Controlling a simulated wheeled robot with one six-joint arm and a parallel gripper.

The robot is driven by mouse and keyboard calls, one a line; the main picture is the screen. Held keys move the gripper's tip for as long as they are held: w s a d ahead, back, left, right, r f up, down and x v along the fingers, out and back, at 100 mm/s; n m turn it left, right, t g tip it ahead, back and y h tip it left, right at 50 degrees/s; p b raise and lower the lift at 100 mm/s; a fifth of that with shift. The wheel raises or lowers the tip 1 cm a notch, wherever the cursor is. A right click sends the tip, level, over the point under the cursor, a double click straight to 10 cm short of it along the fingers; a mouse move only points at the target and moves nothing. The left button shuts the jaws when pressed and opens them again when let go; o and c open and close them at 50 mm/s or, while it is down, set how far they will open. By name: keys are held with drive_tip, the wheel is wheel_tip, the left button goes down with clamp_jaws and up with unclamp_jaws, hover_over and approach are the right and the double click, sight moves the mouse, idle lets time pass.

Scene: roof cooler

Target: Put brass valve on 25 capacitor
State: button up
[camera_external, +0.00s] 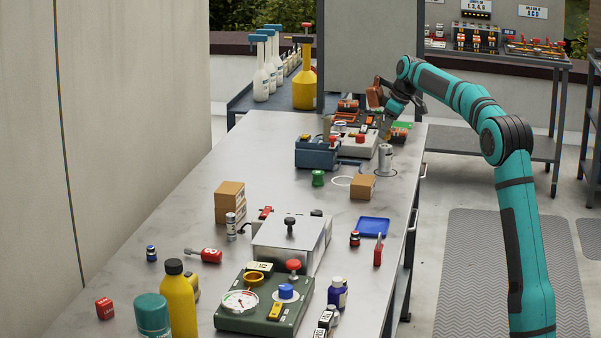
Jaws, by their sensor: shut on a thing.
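My gripper (387,113) reaches down over the far right part of the table, its fingers shut on a small dull, tan-grey thing (384,127). This looks like the brass valve, but it is too small and partly covered to be sure. Below it, a silver cylindrical capacitor (385,160) stands upright inside a marked ring on the table. I cannot read its number here. The held thing is above the capacitor in the picture; whether they touch I cannot tell. A second silver cylinder (231,227) with a label stands upright at the left of the table.
A blue box (317,153) and a pale device (358,146) with a red knob sit just left of my gripper. A small cardboard box (362,187) stands in front of the capacitor. A grey cabinet (350,45) rises behind. Bare tabletop (270,160) lies at left.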

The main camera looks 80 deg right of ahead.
drive_tip(key=shift+f, duration=1)
drive_tip(key=shift+f, duration=0.1)
drive_tip(key=o, duration=1.1)
drive_tip(key=shift+c, duration=0.2)
drive_tip(key=v, duration=1.2)
drive_tip(key=shift+w, duration=0.15)
